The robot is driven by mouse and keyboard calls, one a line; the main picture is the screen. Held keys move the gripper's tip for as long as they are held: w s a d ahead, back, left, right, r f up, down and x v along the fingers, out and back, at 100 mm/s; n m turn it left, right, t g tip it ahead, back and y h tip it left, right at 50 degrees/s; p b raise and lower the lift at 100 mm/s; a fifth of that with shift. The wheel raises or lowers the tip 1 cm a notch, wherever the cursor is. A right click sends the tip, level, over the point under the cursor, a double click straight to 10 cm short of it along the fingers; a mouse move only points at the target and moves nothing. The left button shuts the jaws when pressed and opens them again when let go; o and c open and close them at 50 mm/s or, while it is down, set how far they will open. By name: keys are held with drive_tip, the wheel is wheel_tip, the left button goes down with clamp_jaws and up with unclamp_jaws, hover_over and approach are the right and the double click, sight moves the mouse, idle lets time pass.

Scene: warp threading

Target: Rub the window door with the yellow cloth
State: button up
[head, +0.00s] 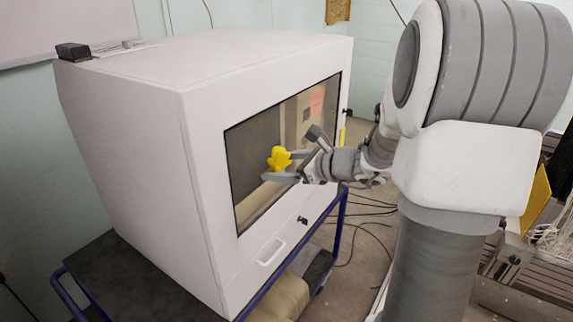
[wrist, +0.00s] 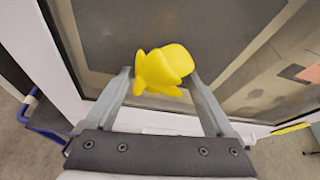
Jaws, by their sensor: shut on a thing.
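The yellow cloth (head: 279,159) is bunched up between the fingers of my gripper (head: 283,165). In the wrist view the cloth (wrist: 163,69) sits at the tips of both fingers of my gripper (wrist: 162,82), which are shut on it. The window door (head: 262,205) is the dark glass pane in a white frame on the front of a large white box. The cloth is in front of the glass, near the middle of the pane. I cannot tell if it touches the glass. In the wrist view the pane (wrist: 150,25) fills the background behind the cloth.
The white box (head: 130,140) stands on a dark cart with a blue rail (head: 340,225). A small black object (head: 73,51) lies on top of the box. The door has a handle (head: 271,252) below the glass. Cables (head: 365,225) lie on the floor at right.

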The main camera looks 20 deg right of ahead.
drive_tip(key=shift+s+a, duration=0.4)
drive_tip(key=shift+a, duration=0.2)
drive_tip(key=shift+s+d, duration=0.1)
drive_tip(key=shift+s+d, duration=0.55)
drive_tip(key=shift+s, duration=0.25)
drive_tip(key=shift+s+d, duration=0.5)
drive_tip(key=shift+s, duration=0.3)
drive_tip(key=shift+s+d, duration=0.55)
drive_tip(key=shift+s, duration=0.25)
drive_tip(key=shift+s+d, duration=0.45)
drive_tip(key=shift+s, duration=0.2)
drive_tip(key=shift+s+d, duration=0.4)
drive_tip(key=shift+s, duration=0.2)
